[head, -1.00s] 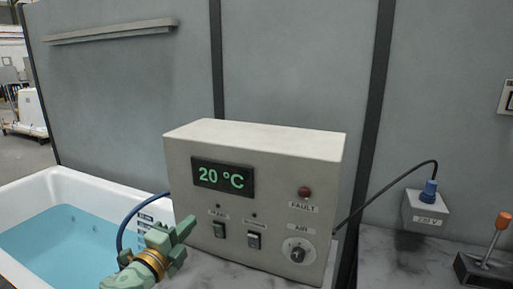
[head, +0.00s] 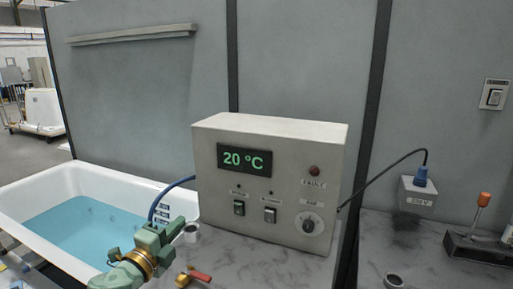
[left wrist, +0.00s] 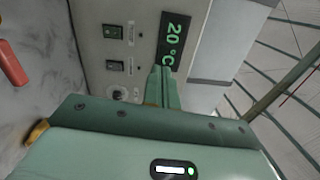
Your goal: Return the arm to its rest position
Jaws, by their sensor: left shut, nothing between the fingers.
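My left gripper (head: 158,234) is green with a gold ring and shows low in the head view, in front of the bathtub's right end and left of the control box. It is shut and empty, apart from the box. In the left wrist view its shut fingers (left wrist: 159,86) stand up before the box front. The cream control box (head: 212,190) stands on the marble counter, with a green "20 °C" display (head: 244,159), two switches, a dark red fault lamp and an air knob. My right gripper is not in view.
A white bathtub (head: 40,192) with blue water lies at the left. An orange-knobbed lever (head: 483,200) and a 230 V socket box (head: 418,197) are at the right.

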